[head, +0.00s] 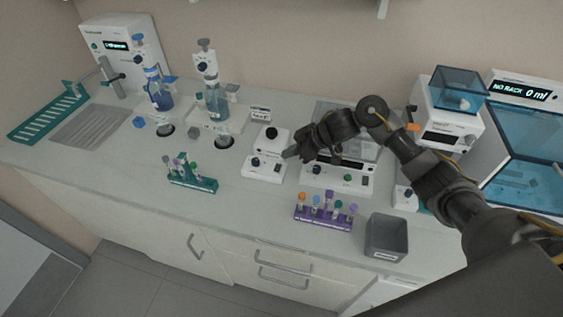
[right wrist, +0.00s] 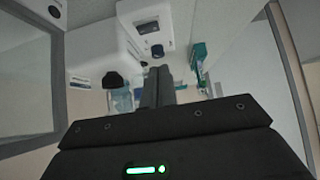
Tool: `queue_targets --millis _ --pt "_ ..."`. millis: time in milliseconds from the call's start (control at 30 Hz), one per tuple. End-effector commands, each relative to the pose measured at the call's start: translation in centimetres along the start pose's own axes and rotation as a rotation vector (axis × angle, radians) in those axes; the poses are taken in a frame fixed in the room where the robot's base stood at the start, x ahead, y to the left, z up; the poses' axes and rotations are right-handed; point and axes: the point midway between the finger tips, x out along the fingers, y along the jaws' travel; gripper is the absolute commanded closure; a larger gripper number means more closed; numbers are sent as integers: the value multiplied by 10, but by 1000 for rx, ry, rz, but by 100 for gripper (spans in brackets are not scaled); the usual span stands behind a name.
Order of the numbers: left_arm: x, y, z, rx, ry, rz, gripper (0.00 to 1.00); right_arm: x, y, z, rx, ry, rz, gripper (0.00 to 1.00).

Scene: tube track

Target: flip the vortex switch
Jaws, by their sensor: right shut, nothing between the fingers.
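The vortex mixer (head: 262,171) is a small white unit on the bench in the middle of the head view. It has a black round cup (head: 271,133) on top, a dark knob (head: 256,161) at the front left and a small dark switch (head: 277,169) at the front right. My right gripper (head: 289,154) is shut and empty, close to the mixer's right side by the switch. I cannot tell whether it touches. In the right wrist view the shut fingers (right wrist: 158,86) point away from the camera, and the switch cannot be made out. My left gripper is not in view.
A white device with a glass-like box (head: 336,181) stands right of the mixer. A purple tube rack (head: 323,222) and grey bin (head: 387,238) are in front. A green tube rack (head: 193,182) and bottle dispensers (head: 213,100) are to the left. Bench before the mixer is clear.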

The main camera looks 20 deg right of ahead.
Motion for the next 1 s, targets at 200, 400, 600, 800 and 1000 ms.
queue_targets --millis 200,400,600,800,1000 --pt "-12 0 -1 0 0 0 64 39 -1 5 4 -4 -2 100" --pt "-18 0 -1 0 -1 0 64 55 0 23 1 -3 0 100" --pt "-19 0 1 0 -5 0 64 61 0 29 -1 -2 1 100" --pt "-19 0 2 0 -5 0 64 62 0 29 -2 -1 1 100" --pt "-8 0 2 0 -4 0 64 71 2 27 -19 2 8 100"
